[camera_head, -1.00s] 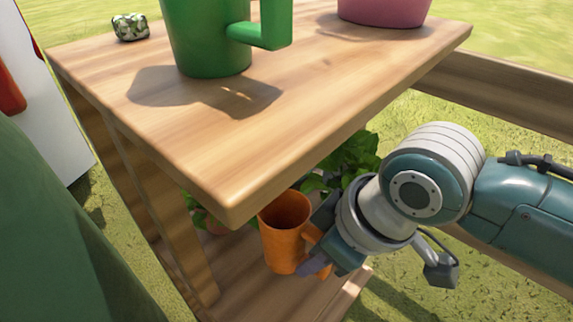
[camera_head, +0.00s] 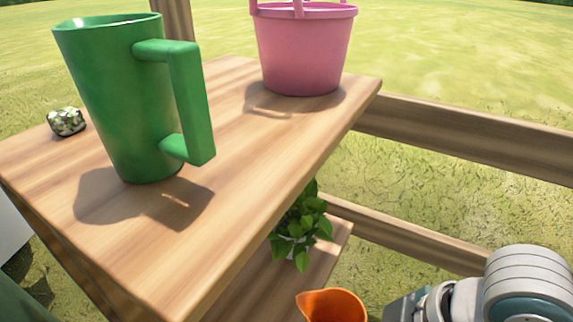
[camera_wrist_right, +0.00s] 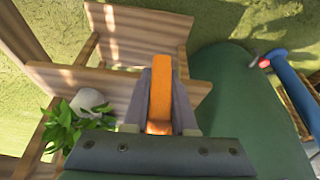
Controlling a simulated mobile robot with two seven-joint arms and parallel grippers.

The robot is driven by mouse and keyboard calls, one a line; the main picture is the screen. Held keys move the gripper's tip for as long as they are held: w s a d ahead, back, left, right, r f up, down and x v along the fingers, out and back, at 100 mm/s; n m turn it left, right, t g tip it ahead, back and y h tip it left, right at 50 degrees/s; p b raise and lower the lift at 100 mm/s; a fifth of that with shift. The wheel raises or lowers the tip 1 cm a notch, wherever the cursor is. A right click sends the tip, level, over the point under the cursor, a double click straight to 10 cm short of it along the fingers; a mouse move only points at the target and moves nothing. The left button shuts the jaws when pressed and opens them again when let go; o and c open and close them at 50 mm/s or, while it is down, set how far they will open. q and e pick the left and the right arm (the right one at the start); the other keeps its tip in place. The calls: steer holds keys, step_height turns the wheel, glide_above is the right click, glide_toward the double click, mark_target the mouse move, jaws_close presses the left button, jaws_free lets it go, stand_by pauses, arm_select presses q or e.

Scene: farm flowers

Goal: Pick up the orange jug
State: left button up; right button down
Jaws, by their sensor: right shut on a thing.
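The orange jug (camera_head: 332,306) shows at the bottom edge of the head view, with its rim and spout in sight and its lower body cut off. It is beside the lower shelf. My right gripper (camera_wrist_right: 160,98) is shut on the jug's orange handle (camera_wrist_right: 160,85) in the right wrist view, one finger on each side. In the head view my right arm comes in at the bottom right, next to the jug. Whether the jug's base touches anything is hidden. My left gripper is not in view.
A leafy potted plant (camera_head: 300,225) is on the lower shelf (camera_head: 325,255). Wooden rails run behind.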

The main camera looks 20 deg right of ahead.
steer(key=shift+s+d+p, duration=0.4)
steer(key=shift+s+d, duration=1)
steer(key=shift+s, duration=0.15)
